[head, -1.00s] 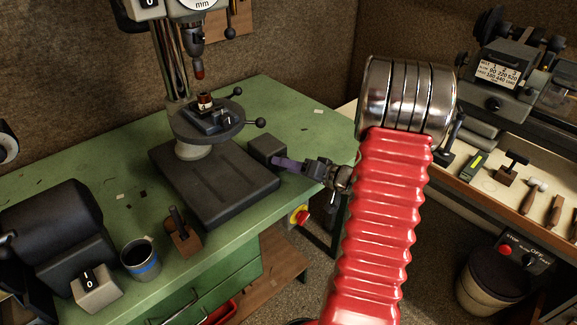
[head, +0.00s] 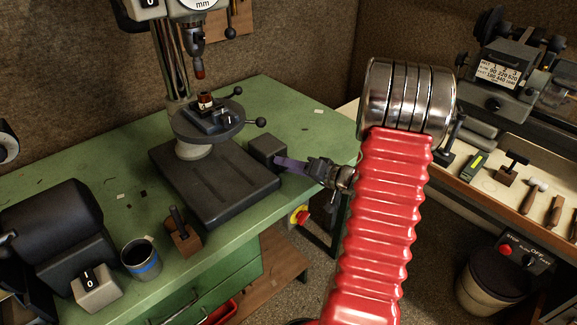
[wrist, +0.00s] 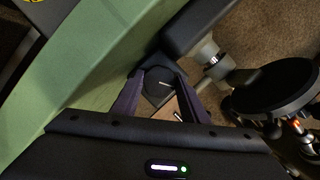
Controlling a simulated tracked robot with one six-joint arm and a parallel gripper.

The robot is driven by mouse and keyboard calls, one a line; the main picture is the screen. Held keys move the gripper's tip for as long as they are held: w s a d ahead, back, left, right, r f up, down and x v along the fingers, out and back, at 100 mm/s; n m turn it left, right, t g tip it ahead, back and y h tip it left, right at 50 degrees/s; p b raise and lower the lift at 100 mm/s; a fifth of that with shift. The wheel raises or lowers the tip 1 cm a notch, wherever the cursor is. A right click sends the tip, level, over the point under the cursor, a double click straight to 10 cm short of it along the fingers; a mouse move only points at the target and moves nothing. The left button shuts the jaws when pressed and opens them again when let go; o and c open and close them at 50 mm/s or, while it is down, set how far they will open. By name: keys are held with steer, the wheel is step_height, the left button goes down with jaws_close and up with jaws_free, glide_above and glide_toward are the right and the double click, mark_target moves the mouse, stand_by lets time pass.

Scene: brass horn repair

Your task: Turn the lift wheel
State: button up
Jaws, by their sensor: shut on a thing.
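The lift wheel (wrist: 157,86) shows in the wrist view as a small dark round knob between my two purple fingers, with a small pale bar on its face. My gripper (wrist: 157,76) is shut on it, one finger at each side. In the head view my gripper (head: 281,163) reaches from the right to the dark block (head: 265,148) beside the drill press base. The wheel is hidden there by the block and my fingers. The drill press's round table (head: 185,121) stands above the base and carries a small vise with a reddish-brown piece.
The drill press base (head: 215,185) sits on the green bench (head: 300,105). A mug (head: 141,259), a switch box and a small wooden block stand at the bench front. A tool bench (head: 485,186) is at the right. In the wrist view the round table (wrist: 275,90) lies right of my fingers.

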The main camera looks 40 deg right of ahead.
steer(key=m, duration=0.1)
steer(key=m+y, duration=0.1)
steer(key=m, duration=0.1)
steer(key=shift+d+f+m+t, duration=0.15)
steer(key=shift+f+m+t, duration=0.15)
steer(key=shift+m, duration=0.1)
steer(key=shift+f+m+t+y, duration=0.1)
steer(key=shift+m+t+y, duration=0.5)
steer(key=shift+m, duration=1.1)
steer(key=shift+s, duration=0.1)
steer(key=o, duration=1)
steer(key=shift+n, duration=0.3)
